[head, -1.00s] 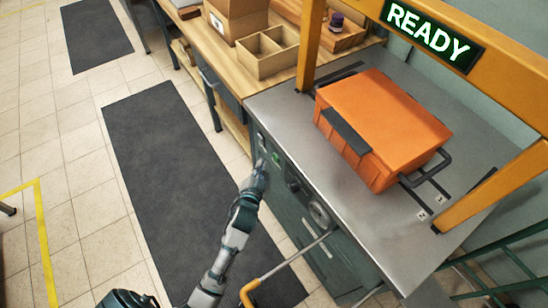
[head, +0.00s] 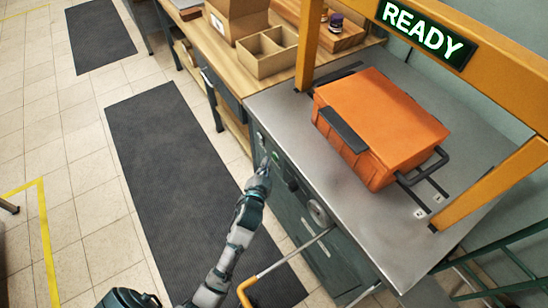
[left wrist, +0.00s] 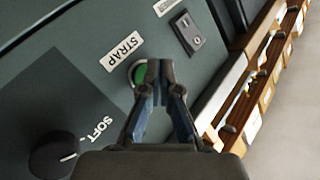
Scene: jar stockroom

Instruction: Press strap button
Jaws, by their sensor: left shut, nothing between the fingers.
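The green strap button (left wrist: 140,73) sits on the dark machine panel beside the white STRAP label (left wrist: 121,51). My left gripper (left wrist: 158,75) is shut and empty, and its fingertips cover the button's right part in the left wrist view. I cannot tell whether they touch it. In the head view my left gripper (head: 264,166) is at the front panel, close to the green button (head: 276,156). An orange case (head: 380,122) lies on the grey machine top under the yellow arch. The sign (head: 423,33) reads READY. My right gripper is not in view.
A black SOFT knob (left wrist: 57,160) and a rocker switch (left wrist: 187,32) flank the button on the panel. A yellow-ended bar (head: 290,262) juts out in front of the machine. A wooden bench (head: 228,72) with boxes adjoins it. Dark mats cover clear floor at left.

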